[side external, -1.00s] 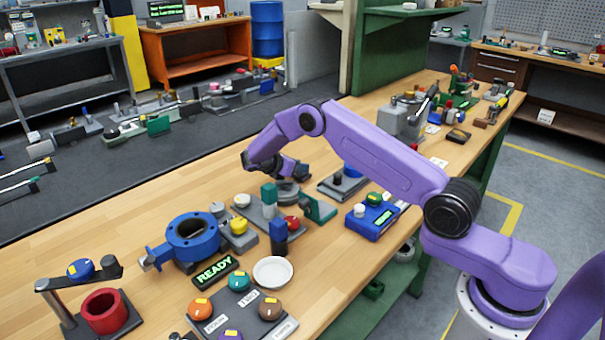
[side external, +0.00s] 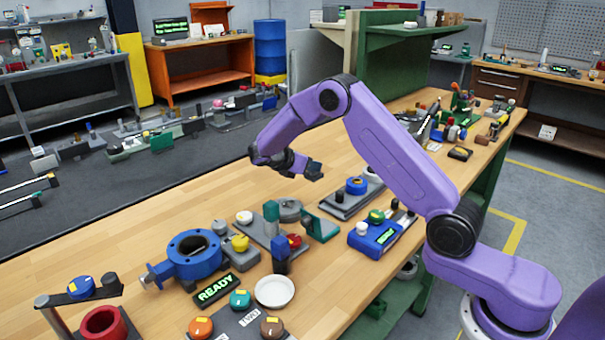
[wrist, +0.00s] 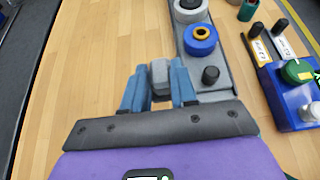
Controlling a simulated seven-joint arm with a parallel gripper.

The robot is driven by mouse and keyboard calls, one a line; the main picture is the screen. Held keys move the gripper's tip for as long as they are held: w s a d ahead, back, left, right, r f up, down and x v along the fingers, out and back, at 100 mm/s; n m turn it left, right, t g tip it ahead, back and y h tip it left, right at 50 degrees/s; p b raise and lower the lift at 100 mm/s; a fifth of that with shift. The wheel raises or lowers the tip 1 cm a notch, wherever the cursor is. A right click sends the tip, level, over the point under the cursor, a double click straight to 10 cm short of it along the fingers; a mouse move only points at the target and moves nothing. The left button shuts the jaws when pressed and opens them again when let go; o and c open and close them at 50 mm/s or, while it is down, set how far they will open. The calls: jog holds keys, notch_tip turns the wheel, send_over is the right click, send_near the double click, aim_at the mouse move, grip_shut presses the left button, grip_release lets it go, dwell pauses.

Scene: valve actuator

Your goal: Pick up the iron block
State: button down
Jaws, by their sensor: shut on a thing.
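My gripper (wrist: 158,92) has two blue-grey fingers, shut on a small grey block, the iron block (wrist: 159,72), in the wrist view. The block sits between the fingertips, with its far end showing past them. In the side view my gripper (side external: 300,168) is held up in the air above the wooden bench, apart from the fixtures below. There the fingers and wrist largely hide the block, and I cannot make out its edges.
A grey plate with a blue ring (wrist: 201,38) and a black knob (wrist: 210,75) lies close to the right of my gripper. A blue box (side external: 375,238) stands on the bench. A blue flanged valve (side external: 193,255) and a white dish (side external: 275,291) are nearer the camera. Bare wood (wrist: 85,70) lies to the left.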

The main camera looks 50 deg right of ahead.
jog(key=s+a+r, duration=0.2)
jog(key=s+r, duration=0.2)
jog(key=s, duration=0.5)
jog(key=shift+r, duration=0.15)
jog(key=shift+d, duration=0.1)
dwell(0.7)
